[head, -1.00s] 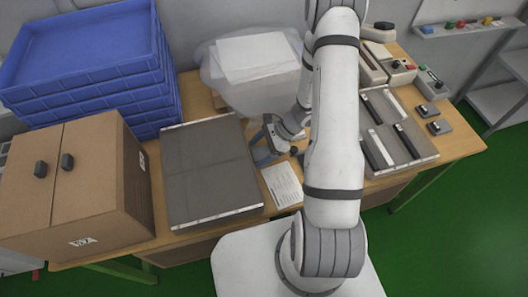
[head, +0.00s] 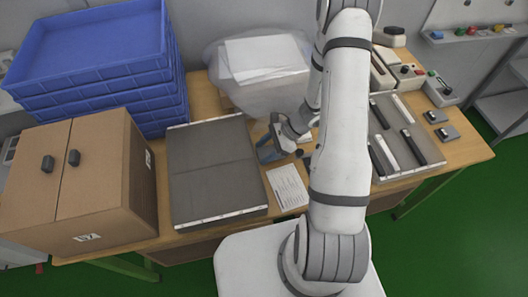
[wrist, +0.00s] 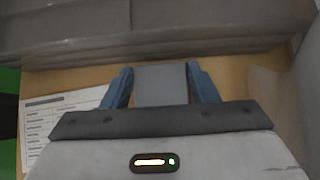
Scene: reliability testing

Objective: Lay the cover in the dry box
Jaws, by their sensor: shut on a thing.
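My gripper (head: 268,151) is low over the wooden table, between the left grey panel and the right grey tray. In the wrist view its blue fingers (wrist: 161,86) are shut on a flat, plain grey piece, seemingly the cover (wrist: 161,86). The head view barely shows this piece.
A grey two-part panel (head: 213,170) lies left of my gripper, and a printed sheet (head: 287,187) just in front. Blue crates (head: 95,65) are stacked behind. A bagged white bundle (head: 262,75) stands at the back. A grey tray (head: 425,172) with black and white strips lies right.

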